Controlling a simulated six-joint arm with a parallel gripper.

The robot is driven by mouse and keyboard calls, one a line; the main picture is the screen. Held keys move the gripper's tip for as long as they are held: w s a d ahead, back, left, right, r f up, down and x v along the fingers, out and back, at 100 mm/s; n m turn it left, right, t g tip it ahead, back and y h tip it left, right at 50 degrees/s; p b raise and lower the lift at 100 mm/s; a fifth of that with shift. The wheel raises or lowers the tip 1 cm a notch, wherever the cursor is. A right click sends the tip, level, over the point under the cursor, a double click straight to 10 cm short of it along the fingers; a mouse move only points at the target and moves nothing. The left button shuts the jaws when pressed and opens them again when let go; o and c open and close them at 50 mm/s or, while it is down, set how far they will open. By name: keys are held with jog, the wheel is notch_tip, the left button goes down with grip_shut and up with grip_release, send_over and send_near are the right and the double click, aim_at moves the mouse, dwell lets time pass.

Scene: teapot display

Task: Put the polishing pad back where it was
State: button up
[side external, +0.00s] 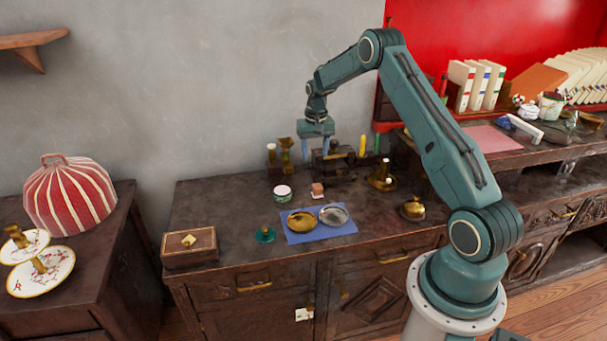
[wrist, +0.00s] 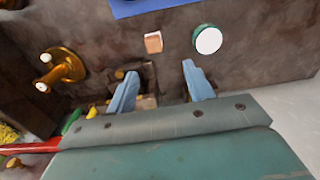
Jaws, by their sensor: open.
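A small pinkish-brown block (side external: 317,190), which looks like the polishing pad, sits on the dark cabinet top (side external: 235,215), behind the blue mat (side external: 292,236). It also shows in the wrist view (wrist: 153,42), beyond my fingertips and apart from them. My gripper (side external: 316,150) is open, with nothing seen between its fingers, and points down over the back of the cabinet top, behind the block. Its two blue fingers show in the wrist view (wrist: 159,70).
A round tin with a pale lid (side external: 282,193) stands left of the block. Gold and silver dishes (side external: 301,222) lie on the mat. A dark stand (side external: 340,163), brass candlesticks (side external: 382,176) and a yellow candle (side external: 362,146) crowd the back. A wooden box (side external: 189,247) sits front left.

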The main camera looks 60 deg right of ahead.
jog(key=s+a+r+n+t, duration=0.15)
jog(key=s+a+r, duration=0.25)
jog(key=a+r, duration=0.6)
jog(key=s+a+r+n+t, duration=0.1)
jog(key=s+a+r+n, duration=0.15)
jog(key=a+r, duration=0.8)
jog(key=s+a+r+n+t, duration=0.1)
jog(key=s+a, duration=0.5)
jog(key=s, duration=0.6)
jog(key=s+a+r+n+t, duration=0.2)
jog(key=s+a, duration=0.4)
jog(key=s, duration=0.5)
jog(key=shift+s+a+r+n, duration=0.15)
jog(key=shift+s+r+n, duration=0.25)
jog(key=shift+r+n, duration=0.4)
